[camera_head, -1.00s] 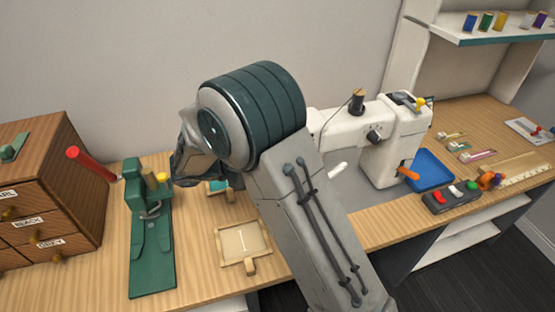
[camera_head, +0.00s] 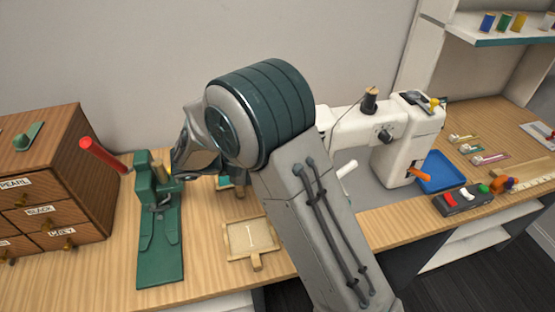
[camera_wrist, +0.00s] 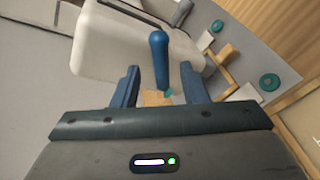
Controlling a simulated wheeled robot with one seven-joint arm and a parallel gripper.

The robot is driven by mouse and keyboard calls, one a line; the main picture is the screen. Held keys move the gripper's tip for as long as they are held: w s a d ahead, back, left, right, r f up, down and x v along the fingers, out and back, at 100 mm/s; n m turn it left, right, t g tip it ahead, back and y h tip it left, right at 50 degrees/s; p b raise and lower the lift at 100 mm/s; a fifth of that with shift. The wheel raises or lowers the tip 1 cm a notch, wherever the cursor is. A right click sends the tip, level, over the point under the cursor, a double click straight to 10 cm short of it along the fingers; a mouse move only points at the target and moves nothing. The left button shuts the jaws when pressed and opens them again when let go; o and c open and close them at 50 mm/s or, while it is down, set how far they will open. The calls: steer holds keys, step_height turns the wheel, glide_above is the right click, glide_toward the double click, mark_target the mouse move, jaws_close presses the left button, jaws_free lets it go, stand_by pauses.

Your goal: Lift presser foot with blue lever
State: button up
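The white sewing machine (camera_head: 398,160) stands on the table right of my arm in the head view. Its left part is hidden behind my arm, and I cannot make out the blue lever there. In the wrist view, the blue lever (camera_wrist: 160,58) is a round-topped stick beside the white machine body (camera_wrist: 105,45). My gripper (camera_wrist: 160,80) is open, with one blue finger on each side of the lever's lower part as seen. Gaps show on both sides of the lever. How deep it sits between the fingers is unclear. My gripper is hidden in the head view.
A green press (camera_head: 160,230) with a red handle and a wooden drawer cabinet (camera_head: 85,150) stand at left. A blue tray (camera_head: 455,183) and a button box (camera_head: 450,207) lie right of the machine.

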steer(key=b+v, duration=0.1)
steer(key=v, duration=1)
steer(key=shift+a, duration=0.4)
steer(key=shift+s, duration=0.1)
steer(key=s+d+r+m+g+y, duration=0.1)
steer(key=d+r+m+g+y, duration=0.15)
steer(key=d, duration=0.65)
steer(key=s+d+f+m+y, duration=0.1)
steer(key=s+d+m+y, duration=0.7)
steer(key=s+d+y, duration=0.3)
steer(key=s+d+t, duration=0.1)
steer(key=s+d, duration=0.2)
steer(key=s, duration=0.1)
steer(key=shift+s+d+f, duration=0.15)
steer(key=shift+s+f, duration=0.15)
steer(key=shift+f, duration=0.05)
